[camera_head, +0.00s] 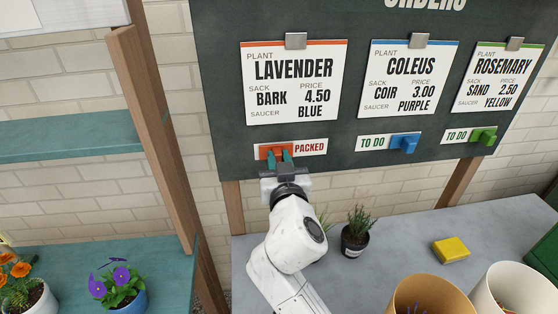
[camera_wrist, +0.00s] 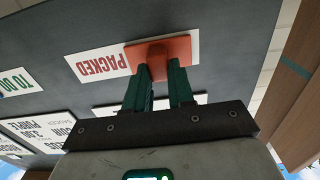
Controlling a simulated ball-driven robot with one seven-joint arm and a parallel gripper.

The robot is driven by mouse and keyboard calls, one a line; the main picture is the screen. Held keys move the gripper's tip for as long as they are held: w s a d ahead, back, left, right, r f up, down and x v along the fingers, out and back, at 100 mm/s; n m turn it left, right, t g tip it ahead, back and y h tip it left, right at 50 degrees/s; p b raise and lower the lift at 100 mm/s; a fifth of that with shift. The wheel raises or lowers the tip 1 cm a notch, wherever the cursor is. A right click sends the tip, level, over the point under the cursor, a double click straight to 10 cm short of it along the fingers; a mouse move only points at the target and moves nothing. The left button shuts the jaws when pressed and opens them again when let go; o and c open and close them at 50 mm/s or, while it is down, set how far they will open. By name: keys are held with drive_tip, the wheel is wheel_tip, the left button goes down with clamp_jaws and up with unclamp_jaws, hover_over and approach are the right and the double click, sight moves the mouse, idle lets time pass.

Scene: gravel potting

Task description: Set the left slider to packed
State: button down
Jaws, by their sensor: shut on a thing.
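The left slider, an orange block (camera_head: 268,152), is on its white strip (camera_head: 318,140) under the lavender card (camera_head: 293,84). It sits at the strip's left end, and the word PACKED shows to its right. In the wrist view the orange slider (camera_wrist: 172,46) covers one end of the strip (camera_wrist: 84,68), with PACKED readable beside it. My gripper (camera_head: 280,156) has its green fingers closed around the slider's knob; the wrist view shows a finger on each side (camera_wrist: 159,78).
The blue slider (camera_head: 404,142) and green slider (camera_head: 484,136) sit at the right ends of their strips, showing TO DO. Below the dark board (camera_head: 222,70), a grey table holds a potted plant (camera_head: 355,235), a yellow sponge-like block (camera_head: 451,250) and two large pots.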

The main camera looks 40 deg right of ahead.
idle(0.4)
drive_tip(key=shift+w+a+b, duration=0.25)
drive_tip(key=shift+a+b, duration=0.2)
drive_tip(key=shift+b, duration=0.35)
drive_tip(key=c, duration=1)
unclamp_jaws()
drive_tip(key=shift+o, duration=0.2)
drive_tip(key=b+v, duration=0.3)
drive_tip(key=v, duration=0.7)
drive_tip(key=shift+s+a, duration=0.3)
